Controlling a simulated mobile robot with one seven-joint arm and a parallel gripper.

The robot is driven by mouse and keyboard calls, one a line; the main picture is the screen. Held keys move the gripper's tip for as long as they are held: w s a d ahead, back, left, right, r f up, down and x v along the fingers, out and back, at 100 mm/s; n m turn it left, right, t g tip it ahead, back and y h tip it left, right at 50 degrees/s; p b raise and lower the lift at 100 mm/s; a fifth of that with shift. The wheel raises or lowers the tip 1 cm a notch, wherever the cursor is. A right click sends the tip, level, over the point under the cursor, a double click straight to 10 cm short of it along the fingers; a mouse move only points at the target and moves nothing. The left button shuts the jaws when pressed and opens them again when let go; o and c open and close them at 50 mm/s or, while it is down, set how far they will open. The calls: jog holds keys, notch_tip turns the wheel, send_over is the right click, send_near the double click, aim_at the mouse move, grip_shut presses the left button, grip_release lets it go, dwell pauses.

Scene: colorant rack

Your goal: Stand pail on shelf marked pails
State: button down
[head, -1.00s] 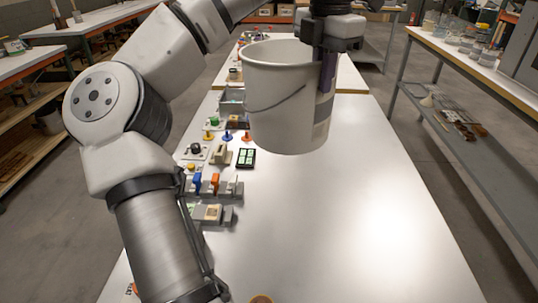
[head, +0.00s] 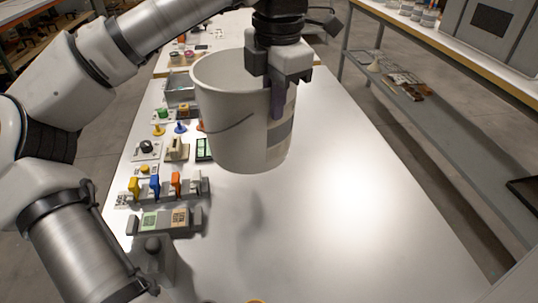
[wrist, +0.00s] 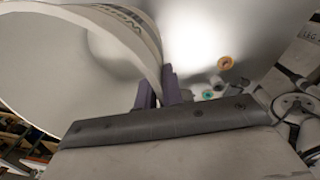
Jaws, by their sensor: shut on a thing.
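A large white pail (head: 230,130) with a thin wire handle and a grey-marked label hangs upright above the white table. My gripper (head: 277,98) points down and is shut on the right side of the pail's rim. In the wrist view the purple fingers (wrist: 159,93) pinch the wall of the pail (wrist: 45,70), whose open mouth fills the left. The pail is clear of the tabletop, with a faint shadow below it. I cannot make out any shelf marked pails.
Colored levers, knobs and small fixtures (head: 160,187) line the table's left side. The white tabletop (head: 340,200) is bare to the right. Across an aisle, a bench (head: 440,38) holds tins above a grey lower shelf (head: 440,130) with small items.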

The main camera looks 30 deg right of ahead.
notch_tip(320, 180, down, 12)
dwell(0.5)
jog(key=shift+f, duration=0.2)
jog(key=c, duration=1.5)
grip_release()
jog(key=shift+r, duration=0.1)
jog(key=shift+c, duration=0.2)
jog(key=shift+r, duration=0.1)
